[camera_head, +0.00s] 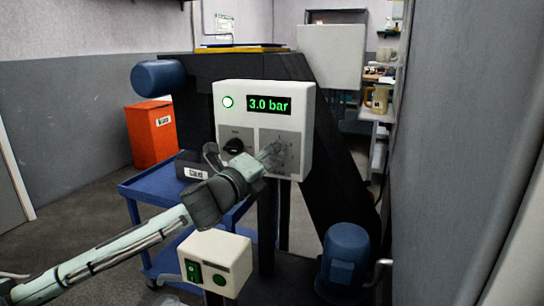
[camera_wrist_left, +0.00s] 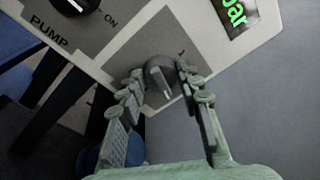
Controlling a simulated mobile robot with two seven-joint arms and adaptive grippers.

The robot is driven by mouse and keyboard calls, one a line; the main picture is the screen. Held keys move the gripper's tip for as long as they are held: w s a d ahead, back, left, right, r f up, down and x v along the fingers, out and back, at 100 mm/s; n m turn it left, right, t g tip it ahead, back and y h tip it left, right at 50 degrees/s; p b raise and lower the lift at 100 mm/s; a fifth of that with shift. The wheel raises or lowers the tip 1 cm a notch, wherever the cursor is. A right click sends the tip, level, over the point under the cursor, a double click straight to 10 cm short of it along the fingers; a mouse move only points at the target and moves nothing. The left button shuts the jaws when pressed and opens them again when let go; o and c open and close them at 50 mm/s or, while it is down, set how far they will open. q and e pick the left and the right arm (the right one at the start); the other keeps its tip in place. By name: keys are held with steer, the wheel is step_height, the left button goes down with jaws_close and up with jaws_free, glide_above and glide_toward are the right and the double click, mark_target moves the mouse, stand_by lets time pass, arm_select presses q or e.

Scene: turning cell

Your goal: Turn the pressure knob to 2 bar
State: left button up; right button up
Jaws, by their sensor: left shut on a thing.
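The white control panel (camera_head: 305,120) has a green display (camera_head: 269,105) that reads 3.0 bar. A round white lamp (camera_head: 227,101) is at its upper left. The grey pressure knob (camera_wrist_left: 161,76) sits on a grey plate in the left wrist view, between the fingertips of my left gripper (camera_head: 270,158). That gripper is shut on the knob, with a finger on either side. In the head view the gripper largely hides the knob. The black pump knob (camera_head: 234,146) is on the left plate; the wrist view shows its PUMP and ON labels. My right gripper is not in view.
A small white box with a green switch (camera_head: 216,262) stands below the panel. A blue cart (camera_head: 165,189) and an orange bin (camera_head: 150,134) are at the left. A blue motor (camera_head: 345,255) is at the lower right. A grey wall fills the right side.

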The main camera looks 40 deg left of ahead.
arm_select(q)
steer(key=n+p, duration=0.1)
steer(key=n, duration=0.4)
steer(key=n+t+y+p, duration=0.1)
steer(key=n, duration=0.4)
steer(key=shift+f+n+p, duration=0.15)
steer(key=shift+n+p, duration=0.15)
steer(key=shift+p, duration=0.05)
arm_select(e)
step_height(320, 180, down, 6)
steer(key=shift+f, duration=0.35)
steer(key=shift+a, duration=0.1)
arm_select(q)
steer(key=o, duration=1)
steer(key=shift+o, duration=0.8)
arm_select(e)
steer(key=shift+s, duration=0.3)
arm_select(q)
steer(key=shift+d, duration=0.1)
